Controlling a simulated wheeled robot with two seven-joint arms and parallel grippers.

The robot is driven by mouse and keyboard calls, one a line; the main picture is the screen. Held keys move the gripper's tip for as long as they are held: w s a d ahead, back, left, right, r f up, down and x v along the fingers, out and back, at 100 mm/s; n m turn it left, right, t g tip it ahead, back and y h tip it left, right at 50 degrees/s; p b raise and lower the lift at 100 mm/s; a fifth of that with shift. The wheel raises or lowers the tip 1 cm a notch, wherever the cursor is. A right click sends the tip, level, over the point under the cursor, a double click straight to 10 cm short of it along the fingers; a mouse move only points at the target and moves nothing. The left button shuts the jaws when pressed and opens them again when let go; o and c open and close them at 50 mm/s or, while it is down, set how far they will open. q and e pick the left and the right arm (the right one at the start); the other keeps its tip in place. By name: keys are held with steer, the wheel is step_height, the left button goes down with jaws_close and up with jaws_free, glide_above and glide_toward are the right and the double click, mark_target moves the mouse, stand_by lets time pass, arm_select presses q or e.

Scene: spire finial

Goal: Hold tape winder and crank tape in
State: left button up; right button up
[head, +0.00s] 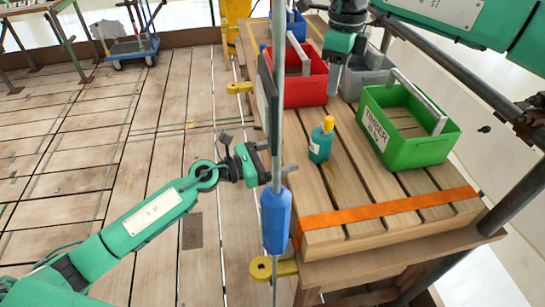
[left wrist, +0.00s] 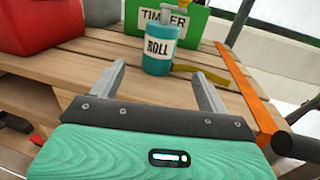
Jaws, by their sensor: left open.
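The tape winder is a small teal cylinder (head: 319,146) with a yellow knob on top, standing upright on the slatted table. In the left wrist view the winder (left wrist: 158,50) shows the label ROLL, with a grey piece above it. A yellow tape strip (left wrist: 200,72) runs out from its lower right side onto the slats. My left gripper (head: 289,159) is open and empty at the table's left edge, its fingers pointing at the winder but apart from it. My right gripper (head: 337,85) hangs above and behind the winder, pointing down; its finger gap is unclear.
A green crate marked TIMBER (head: 391,153) stands right of the winder; a red crate (head: 305,88) and a grey crate (head: 355,83) stand behind. A thin upright pole with a blue sleeve (head: 276,219) stands at the left edge. An orange strap (head: 390,212) crosses the front slats.

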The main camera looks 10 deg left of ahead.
mark_target(311, 147)
arm_select(q)
steer(key=x, duration=1.2)
steer(key=c, duration=1.1)
